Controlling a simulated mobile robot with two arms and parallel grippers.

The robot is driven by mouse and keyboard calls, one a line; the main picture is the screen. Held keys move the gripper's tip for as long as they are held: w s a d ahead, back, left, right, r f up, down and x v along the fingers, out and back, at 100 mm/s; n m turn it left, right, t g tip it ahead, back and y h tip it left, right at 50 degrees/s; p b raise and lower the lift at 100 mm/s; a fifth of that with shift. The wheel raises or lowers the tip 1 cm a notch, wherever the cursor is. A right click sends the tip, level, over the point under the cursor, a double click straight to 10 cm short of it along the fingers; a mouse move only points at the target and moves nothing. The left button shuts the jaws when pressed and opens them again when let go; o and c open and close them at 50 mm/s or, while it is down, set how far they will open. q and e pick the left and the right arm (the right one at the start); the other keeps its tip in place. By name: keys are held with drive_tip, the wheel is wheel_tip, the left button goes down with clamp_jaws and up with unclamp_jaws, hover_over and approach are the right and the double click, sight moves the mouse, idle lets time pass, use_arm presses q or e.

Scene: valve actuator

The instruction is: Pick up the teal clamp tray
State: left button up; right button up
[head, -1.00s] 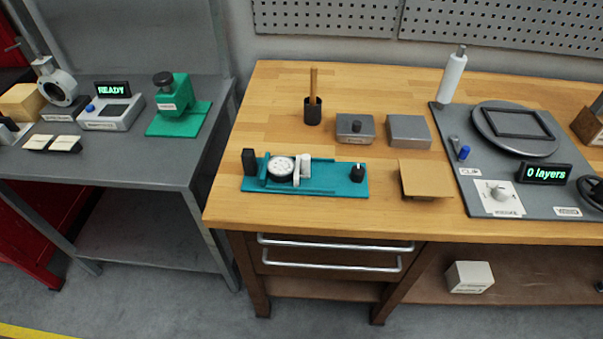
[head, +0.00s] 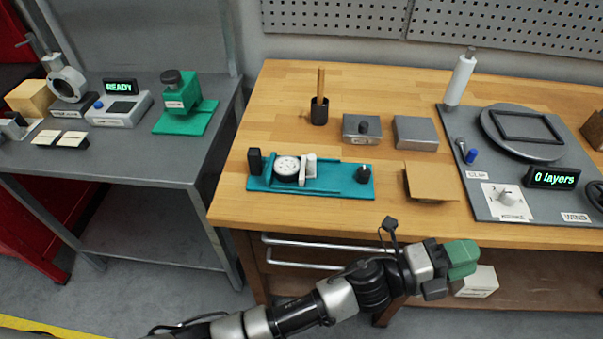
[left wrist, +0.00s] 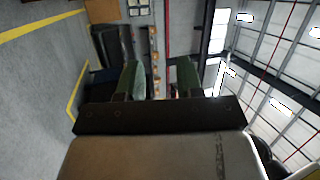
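The teal clamp tray (head: 335,178) lies on the wooden bench near its front edge, left of the middle of the head view. It carries a round white dial-like part, a white block and a black knob, with a black post at its left end. My left gripper (head: 462,258) is in front of the bench, to the right of the tray and lower in the picture, apart from it. In the left wrist view its two green fingers (left wrist: 158,80) stand apart with nothing between them. The tray is not seen there. My right gripper is not in view.
A tan angled plate (head: 430,183) stands right of the tray. Two grey blocks (head: 415,133) and a black cup with a stick (head: 319,110) stand behind. A grey station (head: 470,190) fills the bench's right. Drawer handles (head: 310,266) project below the bench edge.

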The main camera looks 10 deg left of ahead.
use_arm(q)
drive_tip(key=w+a+r+n+t+y, duration=0.2)
drive_tip(key=w+a+n+t+y, duration=0.55)
drive_tip(key=w+n, duration=0.5)
drive_tip(key=n+g+y, duration=0.2)
drive_tip(key=n+y, duration=1)
drive_tip(key=n, duration=0.2)
hover_over(253, 151)
drive_tip(key=d, duration=0.9)
drive_tip(key=shift+w+r, duration=0.25)
drive_tip(key=shift+w, duration=0.15)
drive_tip(key=s+a+r+n+g+y, duration=0.1)
drive_tip(key=s+a+r+n+g, duration=0.25)
drive_tip(key=a+n+g, duration=0.4)
drive_tip(key=w+f, duration=0.1)
drive_tip(key=f, duration=0.2)
drive_tip(key=w+a+f+m+t, duration=0.1)
drive_tip(key=f, duration=0.3)
drive_tip(key=w+f+m, duration=0.1)
drive_tip(key=f, duration=0.2)
drive_tip(key=shift+w+a+f+t, duration=0.25)
drive_tip(key=shift+w+f+t, duration=0.05)
drive_tip(key=shift+f, duration=0.1)
